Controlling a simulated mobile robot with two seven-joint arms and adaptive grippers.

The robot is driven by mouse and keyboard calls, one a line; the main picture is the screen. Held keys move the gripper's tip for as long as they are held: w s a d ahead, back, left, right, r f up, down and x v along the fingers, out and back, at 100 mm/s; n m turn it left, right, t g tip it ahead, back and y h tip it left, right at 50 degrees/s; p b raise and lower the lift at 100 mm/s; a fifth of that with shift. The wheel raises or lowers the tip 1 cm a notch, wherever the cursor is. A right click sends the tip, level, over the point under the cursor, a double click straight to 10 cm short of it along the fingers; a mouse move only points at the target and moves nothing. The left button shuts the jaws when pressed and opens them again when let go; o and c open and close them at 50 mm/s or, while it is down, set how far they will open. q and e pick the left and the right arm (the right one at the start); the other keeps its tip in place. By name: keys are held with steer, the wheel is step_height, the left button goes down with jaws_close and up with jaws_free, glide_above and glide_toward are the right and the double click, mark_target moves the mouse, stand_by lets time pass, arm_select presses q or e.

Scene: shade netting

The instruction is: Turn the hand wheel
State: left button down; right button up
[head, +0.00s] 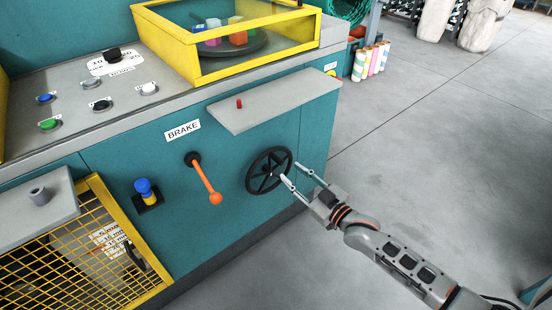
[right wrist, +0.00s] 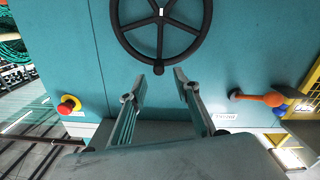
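The hand wheel (head: 269,172) is black and spoked, mounted on the teal front panel of the machine, right of the brake lever. In the right wrist view the hand wheel (right wrist: 162,20) fills the top centre, partly cut off, with a small dark knob (right wrist: 158,68) at its rim. My right gripper (head: 291,172) is open, its fingertips at the wheel's right side. In the right wrist view my right gripper (right wrist: 162,73) has its two fingertips either side of the knob, with gaps visible; contact is unclear. My left gripper is not in view.
A grey shelf (head: 275,100) with a red peg juts out above the wheel. An orange brake lever (head: 205,180) hangs to the left, beside a blue knob (head: 146,190). A red emergency button (right wrist: 69,105) shows in the wrist view. Open floor (head: 440,160) lies right.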

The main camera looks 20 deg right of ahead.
mark_target(282, 165)
steer(key=shift+w, duration=0.55)
steer(key=b+x, duration=0.1)
steer(key=x, duration=0.4)
steer(key=shift+w+a+f, duration=0.1)
steer(key=shift+w+a, duration=0.15)
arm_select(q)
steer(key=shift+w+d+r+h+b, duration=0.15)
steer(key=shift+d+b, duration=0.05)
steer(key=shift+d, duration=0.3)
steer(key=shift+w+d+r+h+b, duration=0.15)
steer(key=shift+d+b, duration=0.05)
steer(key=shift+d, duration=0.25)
arm_select(e)
steer(key=shift+w+a, duration=0.2)
steer(key=shift+w, duration=0.5)
steer(key=shift+r, duration=0.25)
steer(key=shift+c, duration=0.3)
jaws_close()
